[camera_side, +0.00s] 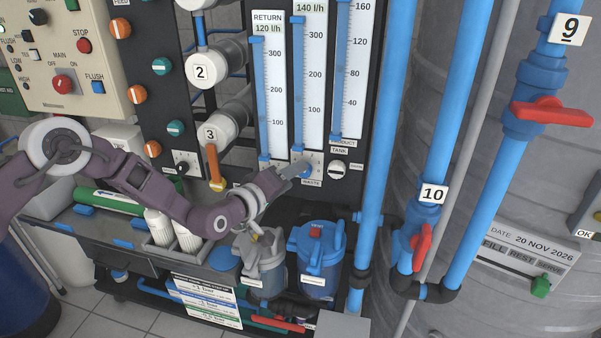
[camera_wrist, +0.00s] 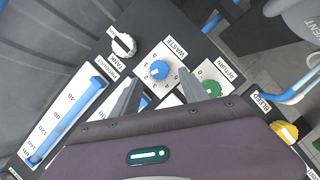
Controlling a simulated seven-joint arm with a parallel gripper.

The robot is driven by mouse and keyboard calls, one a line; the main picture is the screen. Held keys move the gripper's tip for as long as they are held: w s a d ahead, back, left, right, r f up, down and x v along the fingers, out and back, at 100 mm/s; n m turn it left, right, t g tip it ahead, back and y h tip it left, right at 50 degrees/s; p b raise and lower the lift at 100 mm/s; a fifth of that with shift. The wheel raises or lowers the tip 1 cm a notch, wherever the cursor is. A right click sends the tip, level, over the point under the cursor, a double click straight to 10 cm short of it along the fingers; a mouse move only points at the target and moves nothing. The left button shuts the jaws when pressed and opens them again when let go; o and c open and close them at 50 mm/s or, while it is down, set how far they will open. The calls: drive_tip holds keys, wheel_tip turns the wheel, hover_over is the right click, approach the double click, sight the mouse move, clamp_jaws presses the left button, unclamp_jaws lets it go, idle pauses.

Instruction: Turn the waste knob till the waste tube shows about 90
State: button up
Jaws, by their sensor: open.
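The waste knob (camera_wrist: 159,70) is blue with a white pointer, on a white numbered dial marked WASTE in the wrist view. In the side view the waste knob (camera_side: 308,171) shows at the foot of the middle flow tube. That waste tube (camera_side: 313,80) has a tall blue column and a sign reading 140 l/h. My gripper (camera_wrist: 161,77) is open, with its fingertips on either side of the knob in the picture; I cannot tell if they touch it. In the side view my gripper (camera_side: 290,171) points at the dial and partly hides it.
The green return knob (camera_wrist: 211,88) lies close beside my right finger in the wrist view. The black and white product tank knob (camera_wrist: 123,45) is on the other side. A yellow bleed knob (camera_wrist: 284,131) is farther off. A blue pipe (camera_side: 372,130) stands right of the panel.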

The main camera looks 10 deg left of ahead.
drive_tip(key=x, duration=0.4)
drive_tip(key=shift+w+d, duration=0.1)
drive_tip(key=shift+w, duration=0.05)
drive_tip(key=shift+c, duration=0.4)
clamp_jaws()
drive_tip(key=shift+d+m+g+y, duration=0.15)
drive_tip(key=shift+m+g+y, duration=0.15)
drive_tip(key=shift+m+y, duration=0.95)
drive_tip(key=shift+d+m+g+y, duration=0.15)
drive_tip(key=shift+m+g+y, duration=0.3)
drive_tip(key=shift+m, duration=1.5)
